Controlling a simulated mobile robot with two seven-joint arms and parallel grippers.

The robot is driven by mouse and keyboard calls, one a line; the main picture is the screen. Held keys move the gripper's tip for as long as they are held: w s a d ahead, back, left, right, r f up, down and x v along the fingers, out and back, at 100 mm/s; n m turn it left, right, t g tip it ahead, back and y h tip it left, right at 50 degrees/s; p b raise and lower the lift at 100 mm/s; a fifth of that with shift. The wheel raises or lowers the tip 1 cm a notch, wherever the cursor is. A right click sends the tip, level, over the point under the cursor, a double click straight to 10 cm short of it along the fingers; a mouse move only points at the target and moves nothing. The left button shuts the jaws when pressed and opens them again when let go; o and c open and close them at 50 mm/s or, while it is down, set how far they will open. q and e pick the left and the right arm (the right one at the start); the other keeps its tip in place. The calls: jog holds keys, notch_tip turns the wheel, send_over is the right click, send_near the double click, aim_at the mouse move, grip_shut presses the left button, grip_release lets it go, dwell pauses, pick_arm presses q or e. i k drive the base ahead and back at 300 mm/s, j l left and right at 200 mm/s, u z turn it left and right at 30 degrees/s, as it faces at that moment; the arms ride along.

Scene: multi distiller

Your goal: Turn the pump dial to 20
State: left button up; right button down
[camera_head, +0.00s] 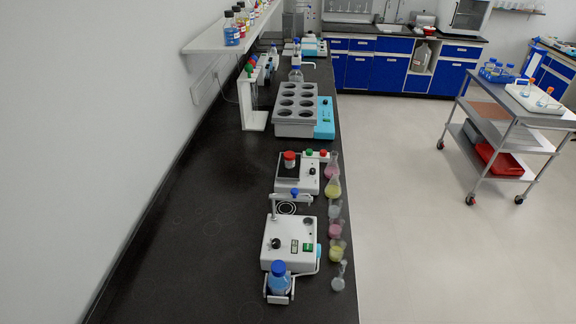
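A white boxy device (270,257), which looks like the pump, sits on the black bench near its right edge. A round black dial (276,243) is on its top face, with small green displays beside it. I cannot read the dial's setting at this size. Neither of my grippers is in view.
Several small flasks (336,250) line the bench edge right of the device. Another white unit with a black knob (312,171) stands behind it, then a grey multi-well bath (296,130). The bench left of the device is clear. A wheeled cart (520,138) stands at right.

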aim_at(276, 242)
jog(key=u, duration=0.1)
jog(key=i+j+z, duration=0.15)
jog(key=i+j, duration=0.15)
jog(key=j, duration=0.15)
jog(key=i+u, duration=0.2)
jog(key=i, duration=0.15)
jog(key=i+l+u, duration=0.2)
jog(key=i, duration=0.15)
